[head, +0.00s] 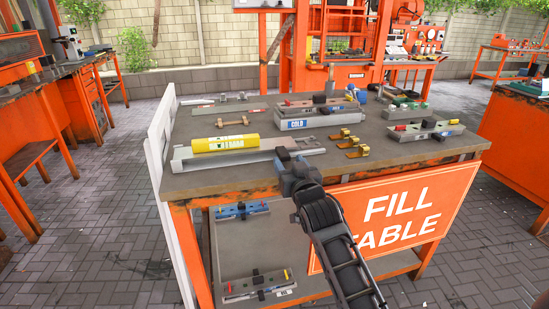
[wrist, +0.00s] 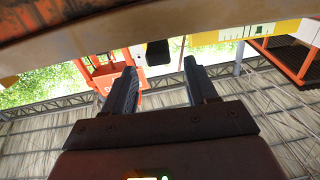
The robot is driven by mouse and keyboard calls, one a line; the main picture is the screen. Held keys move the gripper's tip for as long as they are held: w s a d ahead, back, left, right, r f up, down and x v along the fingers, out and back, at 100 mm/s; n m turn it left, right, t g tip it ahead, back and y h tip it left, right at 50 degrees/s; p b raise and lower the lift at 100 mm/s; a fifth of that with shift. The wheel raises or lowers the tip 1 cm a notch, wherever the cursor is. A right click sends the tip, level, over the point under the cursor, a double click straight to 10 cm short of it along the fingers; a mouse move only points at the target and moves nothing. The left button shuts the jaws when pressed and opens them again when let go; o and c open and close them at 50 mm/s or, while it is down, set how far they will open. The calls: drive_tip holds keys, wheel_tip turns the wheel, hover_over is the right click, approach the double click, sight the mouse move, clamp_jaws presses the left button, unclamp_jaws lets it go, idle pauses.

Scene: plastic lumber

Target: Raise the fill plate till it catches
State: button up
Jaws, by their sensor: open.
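No part is lettered as a fill plate, and I cannot tell for sure which one it is. An orange panel lettered FILL TABLE (head: 398,213) stands at the front of the workbench, below its top. My gripper (head: 282,154) is at the bench's front edge, close to a long grey metal channel (head: 225,161). In the wrist view my gripper (wrist: 162,83) has its two fingers apart, with nothing clearly held. A small black block (wrist: 157,53) shows beyond the fingertips; I cannot tell whether they touch it.
A yellow cylinder (head: 225,143) lies by the channel. A mould lettered COLD (head: 306,122), brass clips (head: 350,142) and other moulds (head: 427,129) occupy the worktop (head: 400,158). More moulds (head: 258,285) sit on the lower shelf. Paved floor (head: 105,220) is open at left.

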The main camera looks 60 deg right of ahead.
sight(286, 157)
drive_tip(key=x, duration=0.5)
drive_tip(key=shift+w+d, duration=0.25)
drive_tip(key=shift+d, duration=0.05)
clamp_jaws()
idle(0.4)
